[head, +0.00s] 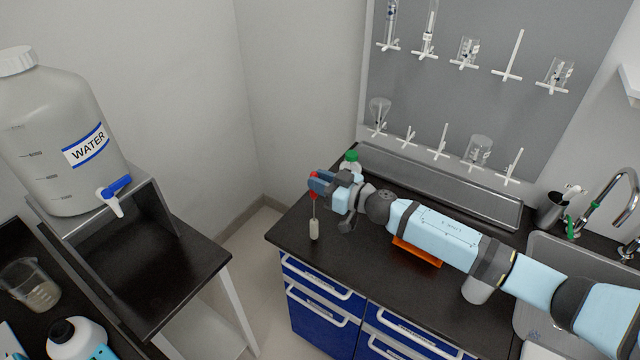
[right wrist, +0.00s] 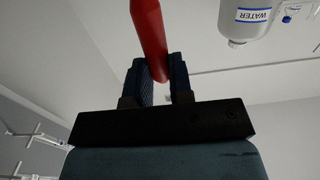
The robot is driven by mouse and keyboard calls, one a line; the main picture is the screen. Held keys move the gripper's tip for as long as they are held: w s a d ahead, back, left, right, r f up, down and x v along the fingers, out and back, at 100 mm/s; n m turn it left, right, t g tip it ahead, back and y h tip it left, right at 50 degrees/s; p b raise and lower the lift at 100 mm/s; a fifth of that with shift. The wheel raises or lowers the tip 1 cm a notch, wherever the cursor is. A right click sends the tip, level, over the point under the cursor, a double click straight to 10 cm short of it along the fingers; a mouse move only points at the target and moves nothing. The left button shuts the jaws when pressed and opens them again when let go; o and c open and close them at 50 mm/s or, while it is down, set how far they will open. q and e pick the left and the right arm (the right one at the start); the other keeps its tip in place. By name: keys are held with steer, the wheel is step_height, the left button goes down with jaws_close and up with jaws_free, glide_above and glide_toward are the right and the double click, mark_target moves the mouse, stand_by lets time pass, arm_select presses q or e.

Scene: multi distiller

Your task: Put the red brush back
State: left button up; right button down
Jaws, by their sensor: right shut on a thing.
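The red brush (head: 314,229) hangs upright in the head view, with its pale bristle end down over the left end of the black counter. Its red handle fills the top middle of the right wrist view (right wrist: 151,40). My right gripper (head: 320,186) is shut on the handle, with its fingers on either side of it in the right wrist view (right wrist: 160,78). A dark cup (head: 550,212) holding a pale brush stands by the sink at the right. My left gripper is not in view.
A green-capped bottle (head: 351,160) stands just behind my right gripper. An orange object (head: 416,252) lies partly hidden under my right arm. A metal trough (head: 440,187) runs along the back below the glassware drying rack (head: 480,90). The sink (head: 545,262) is at right.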

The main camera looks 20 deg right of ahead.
steer(key=shift+f, duration=0.35)
steer(key=shift+f, duration=0.1)
steer(key=c, duration=1)
jaws_free()
